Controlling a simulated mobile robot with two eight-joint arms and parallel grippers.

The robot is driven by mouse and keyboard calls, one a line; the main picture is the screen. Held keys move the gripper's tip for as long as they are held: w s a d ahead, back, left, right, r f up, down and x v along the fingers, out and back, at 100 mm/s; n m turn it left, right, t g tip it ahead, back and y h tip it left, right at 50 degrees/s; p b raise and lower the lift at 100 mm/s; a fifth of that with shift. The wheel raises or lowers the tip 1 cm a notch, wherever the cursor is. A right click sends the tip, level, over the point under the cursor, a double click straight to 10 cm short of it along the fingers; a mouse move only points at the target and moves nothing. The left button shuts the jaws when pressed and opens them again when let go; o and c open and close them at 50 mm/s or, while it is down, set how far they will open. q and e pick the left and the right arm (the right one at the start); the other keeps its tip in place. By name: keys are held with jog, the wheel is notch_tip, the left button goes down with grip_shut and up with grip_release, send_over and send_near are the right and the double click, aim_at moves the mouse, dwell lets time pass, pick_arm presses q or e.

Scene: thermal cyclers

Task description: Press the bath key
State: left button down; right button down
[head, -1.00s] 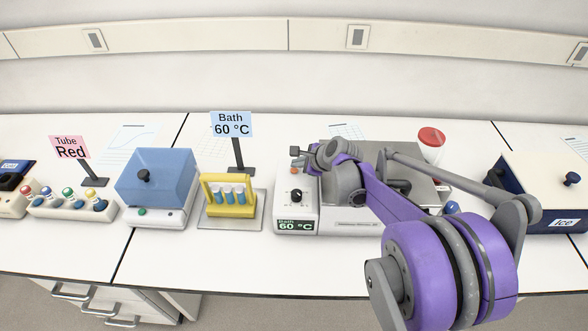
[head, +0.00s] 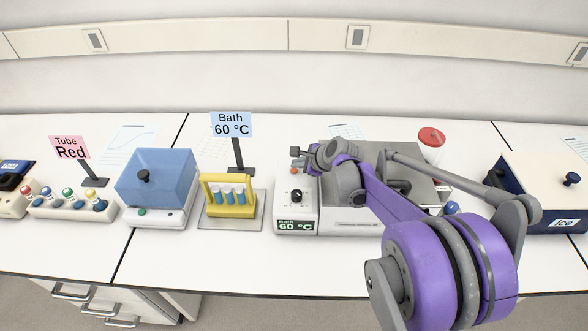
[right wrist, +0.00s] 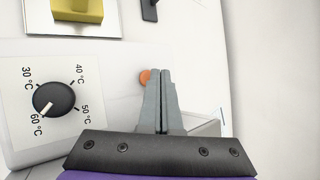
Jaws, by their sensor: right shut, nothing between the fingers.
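The bath (head: 340,227) is a grey-white unit in the middle of the bench. Its control panel has a black knob (head: 296,196) and a display (head: 296,226) reading "Bath 60 °C". An orange round key (head: 294,171) sits near the back of the panel; it also shows in the right wrist view (right wrist: 145,76). My right gripper (head: 296,152) is shut and empty. In the right wrist view its fingertips (right wrist: 160,71) are right beside the key and partly cover its edge. I cannot tell whether they touch it. My left gripper is not in view.
A yellow rack with blue tubes (head: 231,206) stands left of the bath, with a "Bath 60 °C" sign (head: 231,125) behind it. A blue-lidded unit (head: 156,180) stands further left. An ice box (head: 545,185) and red-capped jar (head: 431,140) are to the right.

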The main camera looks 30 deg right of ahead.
aim_at(297, 171)
jog(key=shift+f, duration=0.1)
dwell(0.4)
jog(key=shift+f+b, duration=0.4)
jog(key=shift+r, duration=0.15)
jog(key=shift+r+p, duration=0.3)
jog(key=shift+p, duration=0.05)
jog(key=shift+r, duration=0.1)
jog(key=shift+r+p, duration=1.8)
jog(key=shift+r, duration=1.2)
jog(key=shift+f, duration=0.1)
